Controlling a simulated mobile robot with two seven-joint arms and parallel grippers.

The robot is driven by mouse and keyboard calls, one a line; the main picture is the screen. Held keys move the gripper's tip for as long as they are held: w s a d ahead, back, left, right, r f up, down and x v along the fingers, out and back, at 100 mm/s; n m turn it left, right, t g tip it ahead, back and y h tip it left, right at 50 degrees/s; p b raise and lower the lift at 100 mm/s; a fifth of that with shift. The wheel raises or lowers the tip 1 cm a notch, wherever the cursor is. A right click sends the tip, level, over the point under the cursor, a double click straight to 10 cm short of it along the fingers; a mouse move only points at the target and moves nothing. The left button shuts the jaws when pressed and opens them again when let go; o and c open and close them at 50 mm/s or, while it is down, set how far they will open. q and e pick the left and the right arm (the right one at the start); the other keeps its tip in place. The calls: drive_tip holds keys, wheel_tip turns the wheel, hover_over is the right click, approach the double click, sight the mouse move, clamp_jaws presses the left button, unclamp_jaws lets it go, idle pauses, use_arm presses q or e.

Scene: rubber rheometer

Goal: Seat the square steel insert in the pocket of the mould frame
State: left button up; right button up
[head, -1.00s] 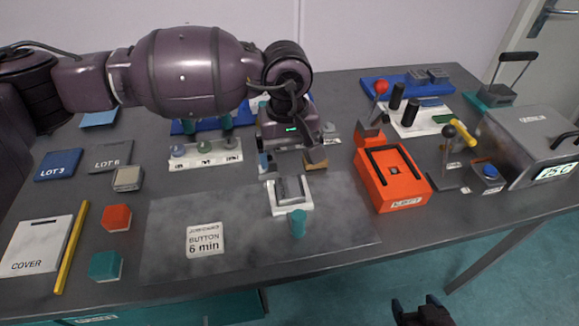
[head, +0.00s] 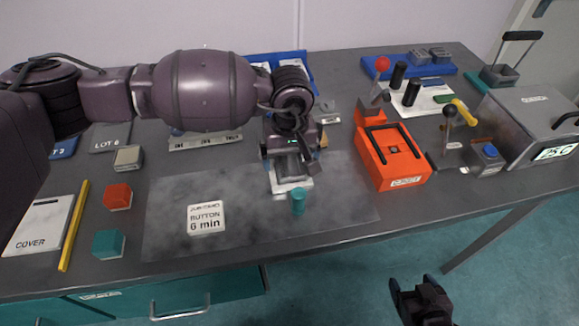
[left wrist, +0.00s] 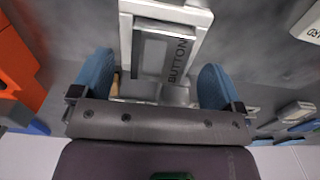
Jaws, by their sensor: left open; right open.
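The mould frame (head: 292,186) is a pale, low block on the grey mat, below my left gripper in the head view. It also shows at the top of the left wrist view (left wrist: 204,17). A steel insert marked BUTTON (left wrist: 165,52) is at the frame's opening. I cannot tell whether it is flush in the pocket, and in the head view it is partly hidden. My left gripper (head: 290,165) is open, its blue fingers (left wrist: 155,78) apart on either side of the insert's near end. My right gripper (head: 420,292) is open, off the table's front edge.
A teal peg (head: 298,202) stands just in front of the frame. An orange press (head: 395,165) stands to the right. Another metal block (head: 128,157), red and teal blocks, and a BUTTON 6 min card (head: 206,217) lie left. The mat around the card is clear.

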use_arm(q)
drive_tip(key=shift+f, duration=0.95)
clamp_jaws()
